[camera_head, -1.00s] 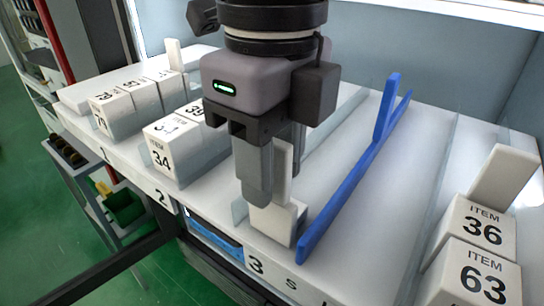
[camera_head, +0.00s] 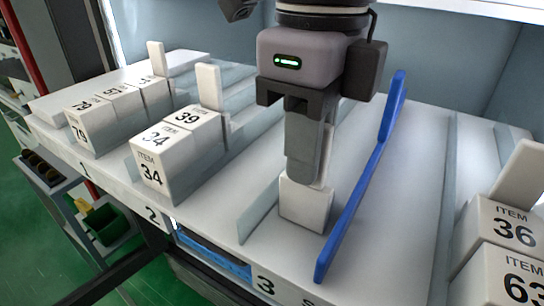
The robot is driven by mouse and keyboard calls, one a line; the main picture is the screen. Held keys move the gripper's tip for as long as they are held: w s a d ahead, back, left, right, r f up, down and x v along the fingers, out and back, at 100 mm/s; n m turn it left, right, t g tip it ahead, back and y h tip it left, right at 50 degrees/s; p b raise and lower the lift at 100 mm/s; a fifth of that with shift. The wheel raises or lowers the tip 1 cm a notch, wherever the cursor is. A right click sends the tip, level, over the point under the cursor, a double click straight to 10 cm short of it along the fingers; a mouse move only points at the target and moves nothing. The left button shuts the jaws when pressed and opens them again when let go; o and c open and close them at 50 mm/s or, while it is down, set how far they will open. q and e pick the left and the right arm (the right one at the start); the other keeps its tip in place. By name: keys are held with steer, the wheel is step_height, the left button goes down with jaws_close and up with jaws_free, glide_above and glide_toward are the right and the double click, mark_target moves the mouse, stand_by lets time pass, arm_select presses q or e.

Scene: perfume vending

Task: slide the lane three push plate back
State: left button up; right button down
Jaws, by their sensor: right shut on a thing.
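My right gripper (camera_head: 308,180) points down over lane three and is shut on the white push plate (camera_head: 304,205). The plate's block base shows below the fingers, and its upright part is mostly hidden behind them. The plate stands in lane three, between a clear divider (camera_head: 262,212) on the left and a blue bar (camera_head: 352,212) on the right. The number 3 label (camera_head: 265,285) is on the shelf's front edge. My left gripper is not in view.
Lane two holds white boxes marked 34 (camera_head: 152,172) and 39 (camera_head: 190,118) with a push plate (camera_head: 209,88) behind. Lane one holds several boxes (camera_head: 92,128). At right stand boxes 36 (camera_head: 505,232) and 63 (camera_head: 505,280). Lane three is clear in front of the plate.

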steer(key=w+d, duration=0.1)
steer(key=w, duration=0.1)
steer(key=w+d, duration=0.2)
steer(key=w, duration=0.1)
steer(key=shift+d+p, duration=0.2)
steer(key=shift+p, duration=0.1)
steer(key=shift+s, duration=0.1)
steer(key=c, duration=1.2)
jaws_free()
steer(key=shift+o, duration=0.2)
step_height(320, 180, up, 7)
steer(key=shift+r, duration=0.15)
